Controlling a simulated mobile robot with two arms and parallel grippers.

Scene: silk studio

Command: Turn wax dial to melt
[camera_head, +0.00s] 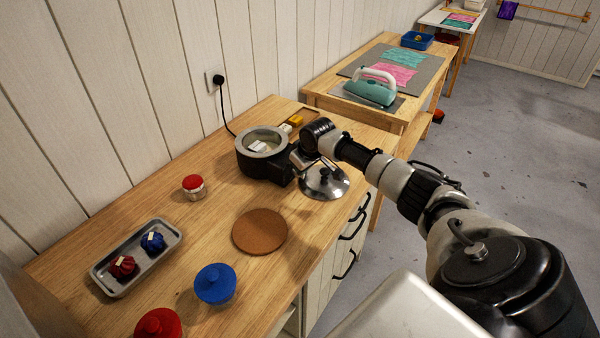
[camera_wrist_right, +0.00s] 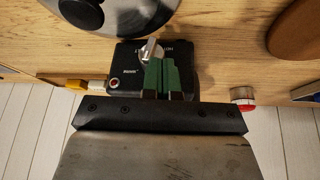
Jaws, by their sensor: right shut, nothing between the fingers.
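The wax pot (camera_head: 251,163) is a black round heater with a grey rim, holding pale wax pieces, at the back of the wooden bench. Its black control box (camera_wrist_right: 125,58) shows in the right wrist view, with white lettering too small to read surely. The silver wax dial (camera_wrist_right: 152,50) sits on this box, its pointer slanted. My right gripper (camera_wrist_right: 162,66) has its green fingers together and empty, tips right at the dial; I cannot tell whether they touch it. In the head view my right gripper (camera_head: 303,158) is beside the pot, mostly hidden by the wrist. My left gripper is out of view.
A metal lid (camera_head: 324,182) lies near the bench's front edge beside my right wrist. A cork mat (camera_head: 259,231), a red-topped jar (camera_head: 193,187), a blue-lidded jar (camera_head: 215,284) and a grey tray (camera_head: 112,287) with red and blue bundles stand to the left. Yellow blocks lie behind the pot.

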